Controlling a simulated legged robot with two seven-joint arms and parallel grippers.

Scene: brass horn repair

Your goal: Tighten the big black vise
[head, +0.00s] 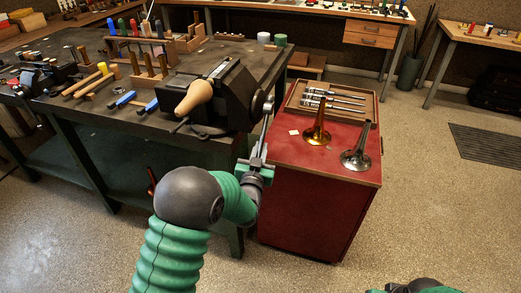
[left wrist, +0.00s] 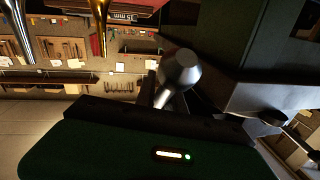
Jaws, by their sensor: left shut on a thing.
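The big black vise (head: 225,92) stands at the right end of the dark workbench, with a tan wooden cone-shaped piece (head: 195,97) at its jaws. Its steel handle bar (head: 266,128) hangs at the vise's right side, slanting down. My left gripper (head: 261,158) is at the lower part of this bar and is shut on it. In the left wrist view the handle's round metal end (left wrist: 180,68) stands out close to my gripper; the fingers are mostly hidden there. My right gripper is not in view; only part of a green and black arm shows at the bottom right.
A red cabinet (head: 310,195) stands close to the right of my left gripper. On it are a brass bell (head: 317,128), a silver bell (head: 356,155) and a wooden tray (head: 366,116) of tools. Hammers and tool racks crowd the bench's left part.

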